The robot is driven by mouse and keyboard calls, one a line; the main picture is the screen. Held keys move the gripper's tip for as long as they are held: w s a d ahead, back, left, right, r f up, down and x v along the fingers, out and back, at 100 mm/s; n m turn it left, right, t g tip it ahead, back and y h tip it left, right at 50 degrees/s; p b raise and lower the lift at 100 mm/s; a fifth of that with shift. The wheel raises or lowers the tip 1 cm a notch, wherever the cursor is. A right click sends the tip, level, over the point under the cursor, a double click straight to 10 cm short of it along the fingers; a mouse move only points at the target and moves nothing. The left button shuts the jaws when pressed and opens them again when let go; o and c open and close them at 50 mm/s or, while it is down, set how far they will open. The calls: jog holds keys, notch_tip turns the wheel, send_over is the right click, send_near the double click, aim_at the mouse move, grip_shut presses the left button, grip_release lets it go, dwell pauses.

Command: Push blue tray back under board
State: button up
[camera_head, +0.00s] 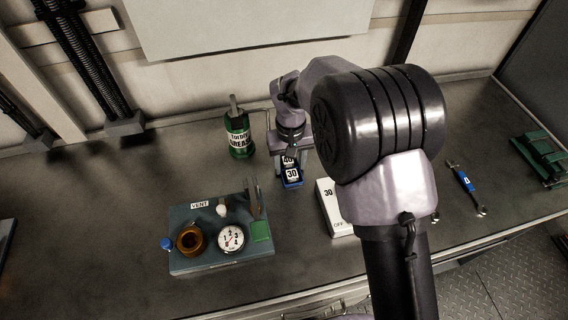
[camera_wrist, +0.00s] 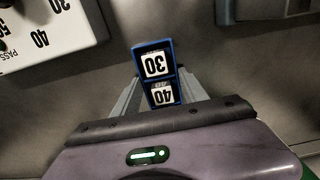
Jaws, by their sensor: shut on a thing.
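The blue tray (camera_head: 292,186) is small and narrow, with two white labels, "40" and "30", in a row. It also shows in the wrist view (camera_wrist: 152,44), standing out past my fingertips. My gripper (camera_head: 289,164) reaches down over the tray from the back, and its fingers lie along both sides of the "40" end. In the wrist view my gripper (camera_wrist: 158,83) is shut on the tray. A white board (camera_head: 333,205) marked "30" and "OFF" is right of the tray, apart from it. A dark board (camera_head: 208,262) labelled "VENT" is at the front left.
A green grease bottle (camera_head: 239,135) stands left of my gripper. The VENT board carries a gauge (camera_head: 231,237), an amber ring (camera_head: 189,240) and tools. A blue-handled wrench (camera_head: 465,182) lies at the right. Bare bench lies between the two boards.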

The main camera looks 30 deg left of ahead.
jog(key=shift+w+a+p, duration=0.4)
jog(key=shift+w+p, duration=0.5)
jog(key=shift+w, duration=1)
jog(key=shift+w+a+p, duration=0.35)
jog(key=shift+w+p, duration=0.5)
jog(key=shift+w, duration=1.05)
jog(key=shift+w+a+p, duration=0.4)
jog(key=shift+w+p, duration=0.5)
jog(key=shift+w, duration=1)
jog(key=o, duration=0.6)
jog(key=shift+o, duration=0.2)
jog(key=shift+s+d+r+p, duration=0.4)
jog(key=shift+r+p, duration=0.15)
jog(key=shift+r, duration=0.45)
jog(key=shift+s+d+r+p, duration=0.25)
jog(key=shift+s+r+p, duration=0.25)
jog(key=shift+r, duration=0.55)
jog(key=shift+s+d+r+p, duration=0.35)
jog(key=shift+r+p, duration=0.25)
jog(key=shift+r, duration=0.4)
jog(key=shift+f, duration=0.1)
